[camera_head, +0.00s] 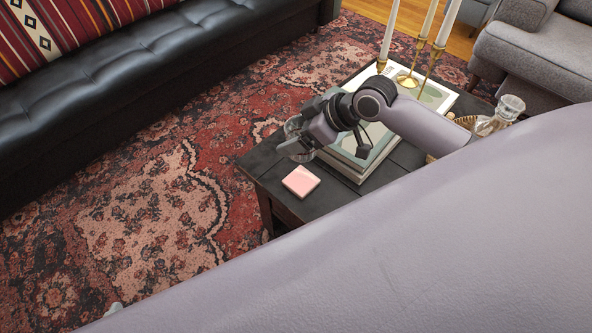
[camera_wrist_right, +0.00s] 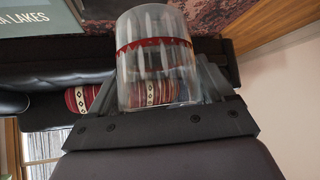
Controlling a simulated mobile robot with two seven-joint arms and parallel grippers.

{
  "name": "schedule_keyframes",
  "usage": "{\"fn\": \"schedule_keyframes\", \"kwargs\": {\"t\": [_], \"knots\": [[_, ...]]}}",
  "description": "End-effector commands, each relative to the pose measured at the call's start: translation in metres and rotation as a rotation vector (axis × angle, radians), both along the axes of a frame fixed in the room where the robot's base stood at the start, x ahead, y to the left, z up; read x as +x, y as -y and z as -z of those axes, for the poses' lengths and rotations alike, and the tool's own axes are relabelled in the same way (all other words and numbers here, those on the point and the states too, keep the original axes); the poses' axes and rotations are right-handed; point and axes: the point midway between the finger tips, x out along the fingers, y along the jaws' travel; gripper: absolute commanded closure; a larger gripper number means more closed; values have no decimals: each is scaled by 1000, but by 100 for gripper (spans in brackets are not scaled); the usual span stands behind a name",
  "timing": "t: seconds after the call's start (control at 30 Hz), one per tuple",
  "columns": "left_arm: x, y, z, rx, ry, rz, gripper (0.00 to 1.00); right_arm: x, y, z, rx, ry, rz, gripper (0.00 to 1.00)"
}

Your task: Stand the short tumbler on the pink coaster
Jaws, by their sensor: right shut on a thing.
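The short tumbler (camera_wrist_right: 155,60) is clear glass with a red zigzag band. In the right wrist view it sits between the fingers of my right gripper (camera_wrist_right: 160,90), which is shut on it. In the head view my right gripper (camera_head: 297,139) is over the near-left corner of the dark table, and the glass is hard to make out there. The pink coaster (camera_head: 301,181) lies flat on the table, just below the gripper in the picture, with its top bare. The gripper and tumbler are apart from it. My left gripper is not in view.
A stack of books (camera_head: 358,168) lies beside the coaster, under my right forearm. Brass candlesticks (camera_head: 408,80) with white candles stand behind. A glass decanter (camera_head: 502,113) stands on the right. The dark table top (camera_head: 268,170) is clear around the coaster, near its left edge.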

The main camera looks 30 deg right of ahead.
Motion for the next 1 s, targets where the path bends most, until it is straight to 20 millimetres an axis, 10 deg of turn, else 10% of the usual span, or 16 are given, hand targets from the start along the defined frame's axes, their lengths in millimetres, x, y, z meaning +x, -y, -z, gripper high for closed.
{"fn": "schedule_keyframes", "kwargs": {"t": [0.23, 1.0], "knots": [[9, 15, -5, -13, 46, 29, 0, 0, 0, 61, 1, 1, 1, 59], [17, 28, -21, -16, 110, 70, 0, 1, 0, 115, 0, 4, 1, 59]]}}
